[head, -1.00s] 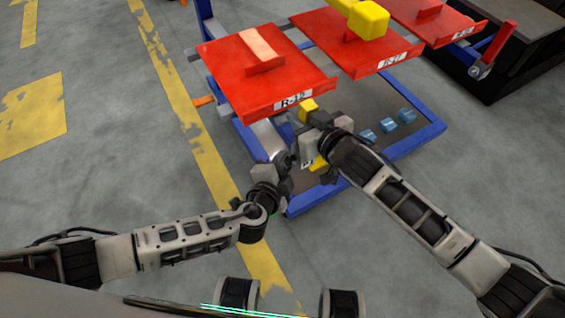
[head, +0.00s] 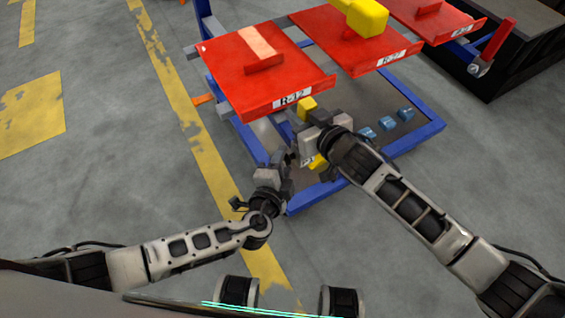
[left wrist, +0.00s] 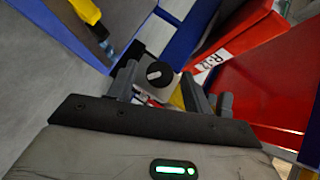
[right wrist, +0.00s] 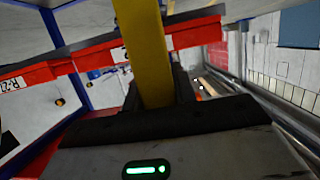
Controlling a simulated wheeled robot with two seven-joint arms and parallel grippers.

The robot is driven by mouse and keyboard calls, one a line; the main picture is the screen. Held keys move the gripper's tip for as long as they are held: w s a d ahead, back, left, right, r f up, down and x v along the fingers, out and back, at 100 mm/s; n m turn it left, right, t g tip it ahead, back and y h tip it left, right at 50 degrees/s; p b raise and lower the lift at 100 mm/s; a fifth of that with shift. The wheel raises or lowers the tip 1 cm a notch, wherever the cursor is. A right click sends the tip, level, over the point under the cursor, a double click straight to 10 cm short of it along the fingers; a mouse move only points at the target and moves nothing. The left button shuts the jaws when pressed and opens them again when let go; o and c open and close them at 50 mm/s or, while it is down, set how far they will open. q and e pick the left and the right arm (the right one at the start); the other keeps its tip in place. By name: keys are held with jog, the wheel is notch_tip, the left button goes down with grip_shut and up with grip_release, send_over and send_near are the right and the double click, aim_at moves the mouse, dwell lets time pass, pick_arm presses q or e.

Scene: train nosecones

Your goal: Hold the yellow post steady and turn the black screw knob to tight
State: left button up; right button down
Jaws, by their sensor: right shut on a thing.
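The yellow post shows above (head: 307,104) and below (head: 318,163) my right gripper (head: 311,137) in the head view. In the right wrist view the yellow post (right wrist: 145,55) runs between the fingers, and my right gripper is shut on it. The black screw knob (left wrist: 159,73) shows in the left wrist view on a pale block, with a light line across its face. My left gripper (left wrist: 160,88) is open, its fingers on either side of the knob in that view. I cannot tell whether they touch it. In the head view my left gripper (head: 284,163) is lower left of the right one.
A red panel (head: 225,70) labelled R-12 overhangs just above the grippers. More red panels (head: 360,55) stand to its right, one with a yellow part (head: 367,19). A blue frame (head: 420,143) surrounds a base with several blue pieces (head: 387,123). Open floor lies left.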

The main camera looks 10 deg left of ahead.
pick_arm(q)
notch_tip(320, 180, up, 10)
dwell(0.7)
